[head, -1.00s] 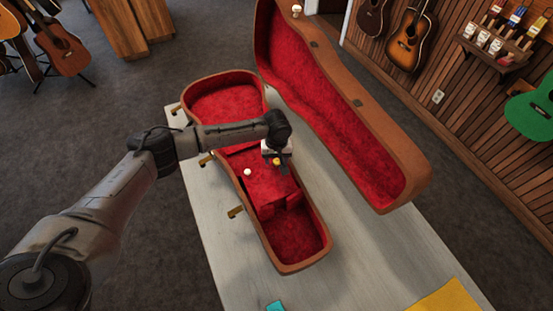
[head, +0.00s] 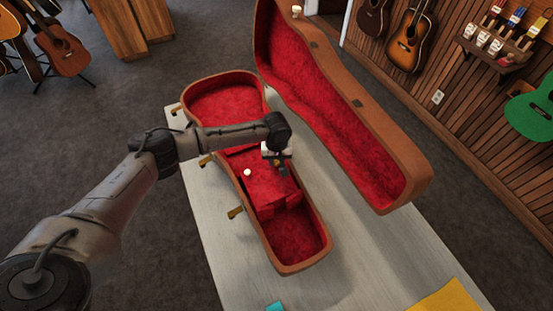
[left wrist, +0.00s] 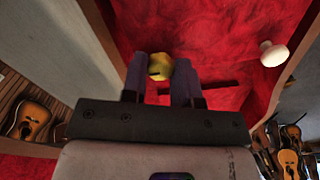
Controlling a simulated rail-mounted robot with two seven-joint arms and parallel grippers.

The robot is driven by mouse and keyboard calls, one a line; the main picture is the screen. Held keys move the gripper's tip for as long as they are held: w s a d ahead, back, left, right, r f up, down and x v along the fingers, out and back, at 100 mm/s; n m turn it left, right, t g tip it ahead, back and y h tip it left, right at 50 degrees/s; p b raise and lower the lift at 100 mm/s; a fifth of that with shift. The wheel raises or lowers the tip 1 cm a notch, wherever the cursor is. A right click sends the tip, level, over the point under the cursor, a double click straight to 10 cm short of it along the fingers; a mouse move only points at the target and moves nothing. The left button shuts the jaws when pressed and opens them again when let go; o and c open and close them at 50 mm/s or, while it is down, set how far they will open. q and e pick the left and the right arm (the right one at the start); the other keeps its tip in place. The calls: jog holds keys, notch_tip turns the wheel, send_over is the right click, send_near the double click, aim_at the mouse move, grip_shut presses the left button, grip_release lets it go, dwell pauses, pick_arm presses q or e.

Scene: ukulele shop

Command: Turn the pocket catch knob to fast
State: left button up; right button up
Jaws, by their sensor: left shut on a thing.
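The open instrument case (head: 300,266) has a brown shell and red plush lining. In it is a red pocket cover (head: 262,188) with a white knob (head: 247,172), which also shows at the right in the left wrist view (left wrist: 271,53). My left gripper (head: 281,169) is over the pocket cover, pointing down. In the left wrist view a yellow, brass-like catch knob (left wrist: 161,66) sits between its fingers, and the gripper is shut on it. In the head view the gripper hides this knob. Any fast mark cannot be made out. My right gripper is not in view.
The case lid (head: 420,182) stands open to the right. Brass latches (head: 235,212) stick out along the case's left side. The pale table (head: 345,255) is mostly bare at the front, with a yellow cloth-like sheet (head: 447,299) and a turquoise item (head: 275,307).

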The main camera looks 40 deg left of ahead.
pick_arm(q)
jog(key=shift+r+p, duration=0.2)
jog(key=shift+p, duration=0.4)
jog(key=m+p, duration=0.3)
jog(key=p, duration=0.1)
jog(key=shift+r, duration=0.1)
jog(key=shift+m+p, duration=0.85)
jog(key=shift+m, duration=0.15)
jog(key=m, duration=0.1)
jog(key=m+p, duration=0.1)
jog(key=m, duration=0.1)
jog(key=shift+f+m, duration=0.2)
jog(key=shift+m, duration=0.1)
jog(key=m+p, duration=0.1)
jog(key=m, duration=0.1)
jog(key=shift+m, duration=0.3)
jog(key=m, duration=0.4)
jog(key=shift+f+m+p, duration=0.1)
jog(key=shift+m+p, duration=0.2)
jog(key=shift+m, duration=1)
